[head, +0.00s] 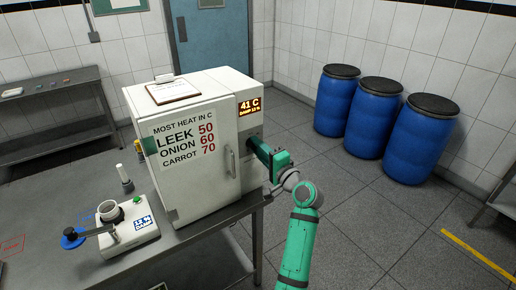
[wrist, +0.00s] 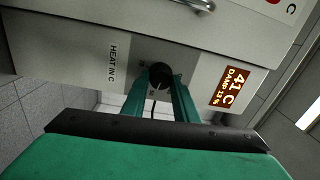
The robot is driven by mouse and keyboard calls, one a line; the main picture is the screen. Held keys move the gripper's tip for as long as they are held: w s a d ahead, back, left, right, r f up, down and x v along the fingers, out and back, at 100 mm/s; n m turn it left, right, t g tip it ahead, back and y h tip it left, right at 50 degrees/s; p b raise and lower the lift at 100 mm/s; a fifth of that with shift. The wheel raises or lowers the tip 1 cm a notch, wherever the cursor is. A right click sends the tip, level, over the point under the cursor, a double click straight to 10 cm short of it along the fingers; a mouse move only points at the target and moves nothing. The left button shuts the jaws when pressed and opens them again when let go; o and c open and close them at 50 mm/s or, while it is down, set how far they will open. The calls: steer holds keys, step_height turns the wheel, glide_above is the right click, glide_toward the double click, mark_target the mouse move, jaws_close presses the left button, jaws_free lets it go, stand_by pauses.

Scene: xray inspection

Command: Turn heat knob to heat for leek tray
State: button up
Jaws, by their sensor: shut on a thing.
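My gripper (wrist: 161,88) is shut on the knob, one green finger on each side. In the head view my gripper (head: 268,158) reaches the cabinet's right side and hides the knob. The display (head: 250,105) reads 41 C and damp 13 %. The white cabinet (head: 190,190) carries a sign (head: 186,139) listing most heat in C: leek 50, onion 60, carrot 70. No leek tray is visible; the cabinet door is shut.
A clipboard (head: 173,91) lies on the cabinet top. A small device with a cup (head: 130,232) and a white-topped cylinder (head: 124,178) stand on the table (head: 205,252) at left. Blue barrels (head: 375,117) stand at the back right.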

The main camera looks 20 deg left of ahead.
stand_by(0.3)
steer(key=o, duration=1.1)
steer(key=shift+c, duration=0.2)
steer(key=v, duration=1)
steer(key=shift+s+d, duration=0.3)
